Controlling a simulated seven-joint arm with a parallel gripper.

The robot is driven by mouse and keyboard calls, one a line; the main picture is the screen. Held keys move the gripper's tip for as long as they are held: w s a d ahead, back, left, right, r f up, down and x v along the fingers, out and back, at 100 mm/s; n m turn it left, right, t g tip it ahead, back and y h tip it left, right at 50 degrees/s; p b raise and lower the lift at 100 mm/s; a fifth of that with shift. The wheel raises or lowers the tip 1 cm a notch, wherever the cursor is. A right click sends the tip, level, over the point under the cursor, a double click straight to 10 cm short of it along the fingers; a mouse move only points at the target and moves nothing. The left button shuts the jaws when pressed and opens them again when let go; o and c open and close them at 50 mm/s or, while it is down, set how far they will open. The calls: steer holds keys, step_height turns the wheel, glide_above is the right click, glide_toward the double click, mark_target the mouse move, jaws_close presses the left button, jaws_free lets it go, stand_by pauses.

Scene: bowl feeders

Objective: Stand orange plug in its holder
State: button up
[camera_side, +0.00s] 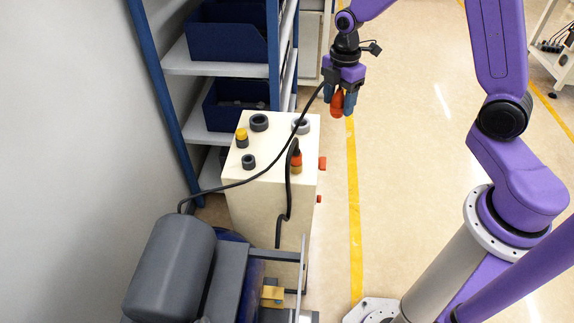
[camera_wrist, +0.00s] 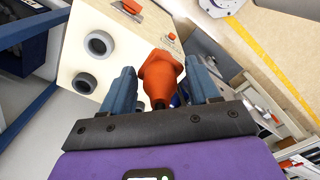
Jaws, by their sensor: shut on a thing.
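My gripper (camera_side: 341,102) is shut on the orange plug (camera_side: 337,104) and holds it in the air, to the right of and above the cream cabinet. In the wrist view the plug (camera_wrist: 160,72) sits between the two blue fingers of my gripper (camera_wrist: 162,84). Open round holders stand on the cabinet top: a dark ring (camera_side: 259,122) at the back, a lighter grey ring (camera_side: 301,126) at the back right and a small dark ring (camera_side: 249,161) at the front left. I cannot tell which one is for the orange plug.
A yellow-topped plug (camera_side: 242,136) stands on the left of the cabinet top (camera_side: 272,150). A red-orange piece (camera_side: 296,162) with a black cable stands at the front right. Shelves with blue bins (camera_side: 227,42) rise behind.

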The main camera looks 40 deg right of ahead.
steer(key=w+f, duration=0.3)
steer(key=w, duration=0.1)
steer(key=w+f, duration=0.3)
steer(key=w, duration=0.1)
steer(key=w+f, duration=0.3)
steer(key=w, duration=0.2)
steer(key=f, duration=0.3)
steer(key=shift+w, duration=0.35)
steer(key=shift+f, duration=0.25)
steer(key=shift+f, duration=0.3)
steer(key=o, duration=1.2)
steer(key=shift+c, duration=0.2)
steer(key=shift+r, duration=0.1)
